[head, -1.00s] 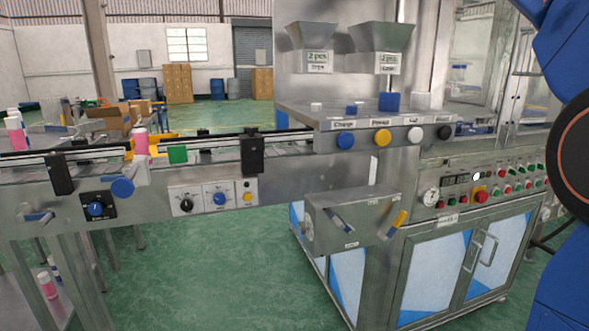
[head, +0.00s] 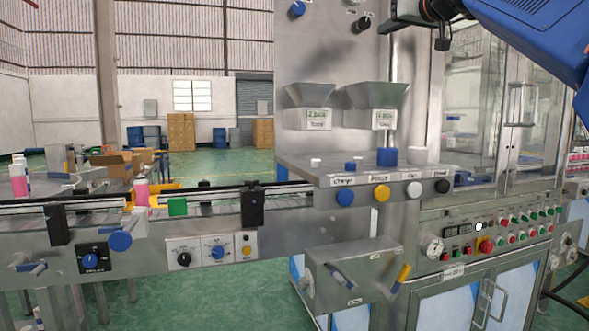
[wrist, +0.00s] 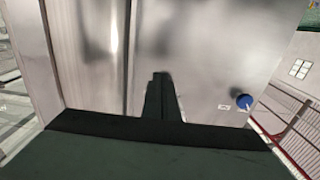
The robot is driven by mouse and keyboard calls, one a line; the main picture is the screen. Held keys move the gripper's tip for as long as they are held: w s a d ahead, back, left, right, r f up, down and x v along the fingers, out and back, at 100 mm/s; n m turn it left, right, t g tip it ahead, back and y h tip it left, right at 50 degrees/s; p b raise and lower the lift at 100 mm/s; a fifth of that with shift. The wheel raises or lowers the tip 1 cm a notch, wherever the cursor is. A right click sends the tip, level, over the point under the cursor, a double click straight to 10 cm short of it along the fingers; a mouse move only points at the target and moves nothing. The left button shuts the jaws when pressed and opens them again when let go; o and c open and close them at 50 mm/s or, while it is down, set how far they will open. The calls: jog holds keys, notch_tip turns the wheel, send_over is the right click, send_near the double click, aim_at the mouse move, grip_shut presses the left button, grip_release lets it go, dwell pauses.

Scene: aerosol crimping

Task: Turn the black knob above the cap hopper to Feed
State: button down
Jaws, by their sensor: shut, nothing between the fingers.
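A black knob (head: 363,23) sits high on the steel panel, above the right hopper (head: 375,96). Its pointer is too small to read. My gripper (head: 386,24) is at the top of the head view, just right of the black knob; I cannot tell whether they touch. In the wrist view my gripper (wrist: 160,76) shows as dark fingers, shut and empty, in front of the steel panel. The black knob cannot be made out there and may be hidden by the fingers. A blue knob (head: 298,9) is left of the black one; a blue knob (wrist: 244,101) also shows in the wrist view.
A left hopper (head: 310,96) stands beside the right one. Below is a steel shelf (head: 320,166) with a row of coloured knobs. A conveyor (head: 100,207) runs left. Clear doors (head: 520,110) stand right of the panel. Open panel surface lies between the upper knobs and hoppers.

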dwell(0.3)
jog(key=shift+w+a+r+n, duration=0.1)
jog(key=shift+w+a+n, duration=0.4)
jog(key=shift+w+n, duration=0.45)
jog(key=shift+w+a+n, duration=0.55)
jog(key=shift+w+n, duration=0.25)
jog(key=shift+n, duration=0.25)
jog(key=shift+w+a+r+n, duration=0.1)
jog(key=shift+w+a+n, duration=0.4)
jog(key=shift+w+n, duration=0.45)
jog(key=shift+w+d+r, duration=0.2)
jog(key=shift+d+r, duration=0.1)
jog(key=shift+d, duration=0.45)
jog(key=shift+d+r, duration=0.35)
jog(key=shift+r, duration=0.05)
jog(key=shift+w+d+f, duration=0.1)
jog(key=shift+d, duration=0.05)
jog(key=shift+d+f, duration=0.15)
jog(key=shift+v, duration=2.9)
